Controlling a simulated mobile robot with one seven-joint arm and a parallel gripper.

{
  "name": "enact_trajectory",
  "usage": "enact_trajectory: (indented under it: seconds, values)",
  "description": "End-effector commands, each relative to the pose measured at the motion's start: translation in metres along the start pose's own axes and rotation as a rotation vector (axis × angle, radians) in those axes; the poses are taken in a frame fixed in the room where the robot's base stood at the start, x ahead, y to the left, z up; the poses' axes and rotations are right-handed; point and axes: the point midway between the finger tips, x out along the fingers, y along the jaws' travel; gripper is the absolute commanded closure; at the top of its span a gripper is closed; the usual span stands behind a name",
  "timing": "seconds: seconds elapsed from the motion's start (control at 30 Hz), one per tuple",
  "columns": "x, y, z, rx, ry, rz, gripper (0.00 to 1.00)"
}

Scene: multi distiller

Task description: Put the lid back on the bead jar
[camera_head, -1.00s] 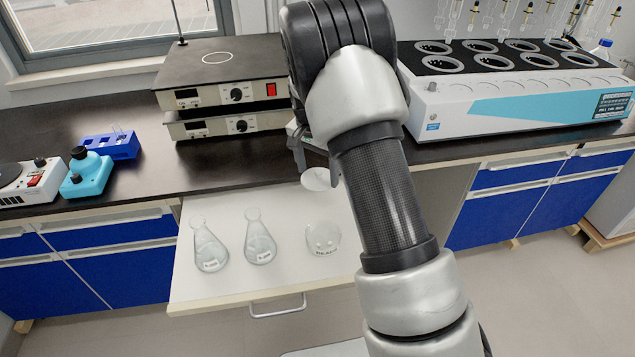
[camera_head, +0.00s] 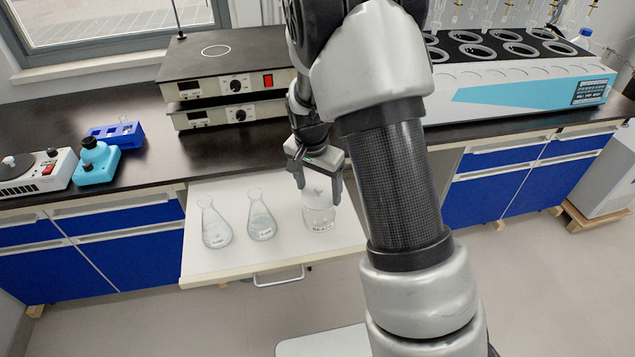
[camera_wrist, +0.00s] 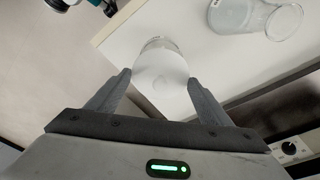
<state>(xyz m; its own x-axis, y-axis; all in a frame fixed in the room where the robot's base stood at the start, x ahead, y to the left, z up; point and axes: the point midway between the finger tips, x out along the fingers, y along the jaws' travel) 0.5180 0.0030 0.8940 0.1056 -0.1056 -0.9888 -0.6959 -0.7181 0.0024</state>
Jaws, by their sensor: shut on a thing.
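The bead jar (camera_head: 319,219) is a clear glass jar with a label reading BEADS, standing upright in the open drawer to the right of two flasks. My gripper (camera_head: 318,192) is directly above it, pointing down, shut on the pale lid (camera_head: 316,184). In the wrist view the lid (camera_wrist: 162,88) sits between the two fingers (camera_wrist: 160,79), and the jar's glass rim (camera_wrist: 160,42) shows just beyond it. The lid overlaps the jar's mouth in both views, so I cannot tell whether they touch.
Two labelled conical flasks (camera_head: 214,228) (camera_head: 261,222) stand in the white drawer (camera_head: 200,265), left of the jar. The dark bench (camera_head: 200,163) with stacked hot plates (camera_head: 225,85) is behind. A multi-position heater (camera_head: 520,85) stands at the right.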

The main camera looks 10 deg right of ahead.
Motion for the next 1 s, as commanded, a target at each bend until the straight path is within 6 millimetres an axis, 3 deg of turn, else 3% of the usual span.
enact_trajectory:
  seconds: [0.5,1.0]
  values:
    - [0.050,0.000,0.007,0.000,0.000,0.001,0.48]
    - [0.054,0.000,0.008,0.000,0.000,0.000,0.48]
